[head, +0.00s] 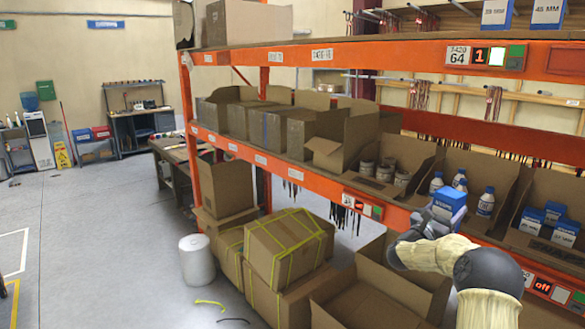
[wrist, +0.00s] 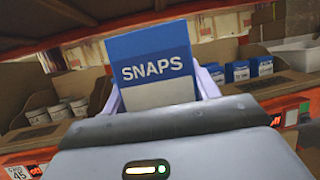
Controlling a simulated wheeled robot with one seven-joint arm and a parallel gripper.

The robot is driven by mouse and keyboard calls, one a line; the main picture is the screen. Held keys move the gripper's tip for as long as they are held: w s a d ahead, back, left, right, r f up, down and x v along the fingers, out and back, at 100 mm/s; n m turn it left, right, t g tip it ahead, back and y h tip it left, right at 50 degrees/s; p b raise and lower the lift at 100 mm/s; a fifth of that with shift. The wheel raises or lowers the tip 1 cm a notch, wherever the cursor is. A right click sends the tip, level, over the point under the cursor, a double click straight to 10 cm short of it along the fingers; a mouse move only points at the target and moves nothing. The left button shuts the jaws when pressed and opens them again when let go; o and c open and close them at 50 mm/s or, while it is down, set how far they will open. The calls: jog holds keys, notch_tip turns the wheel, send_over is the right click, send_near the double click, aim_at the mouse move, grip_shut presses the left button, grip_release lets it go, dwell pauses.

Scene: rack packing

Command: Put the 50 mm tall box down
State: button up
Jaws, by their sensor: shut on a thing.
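My gripper (head: 440,215) is shut on a blue and white box (head: 449,201), in front of the middle shelf in the head view. In the wrist view the box (wrist: 152,62) stands up between the two pale fingers (wrist: 161,90) and reads SNAPS. No height mark on it can be read, so I cannot tell its size. In the head view the box overlaps the front of the bin with white bottles (head: 485,202); the gap to the shelf edge cannot be told.
Similar blue boxes (head: 553,211) sit in the bin to the right; they also show in the wrist view (wrist: 238,71). A bin of jars (head: 384,171) is to the left. Blue boxes marked in MM (head: 548,12) stand on the top shelf. Open cartons (head: 365,305) lie below.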

jog(key=s+a+f+n+t+y+b, duration=0.1)
jog(key=a+f+n+t+y, duration=0.2)
jog(key=f, duration=0.8)
jog(key=s+a+f+n+t+y+b, duration=0.1)
jog(key=a+f+t+y, duration=0.2)
jog(key=f, duration=0.8)
jog(key=s+a+f+n+t+y+b, duration=0.1)
jog(key=a+f+n+t+y, duration=0.3)
jog(key=f, duration=0.7)
jog(key=s+a+f+n+y+b, duration=0.1)
jog(key=s+a+f+y+b, duration=0.1)
jog(key=s+a+f+y, duration=0.2)
jog(key=s+a+f+n+y+b, duration=0.2)
jog(key=s+a+f+y, duration=0.3)
jog(key=s+a+f, duration=0.3)
jog(key=s+a, duration=0.4)
jog(key=a, duration=0.2)
jog(key=shift+s+a+f+n+t, duration=0.15)
jog(key=shift+a+f+n+t, duration=0.15)
jog(key=shift+f, duration=0.1)
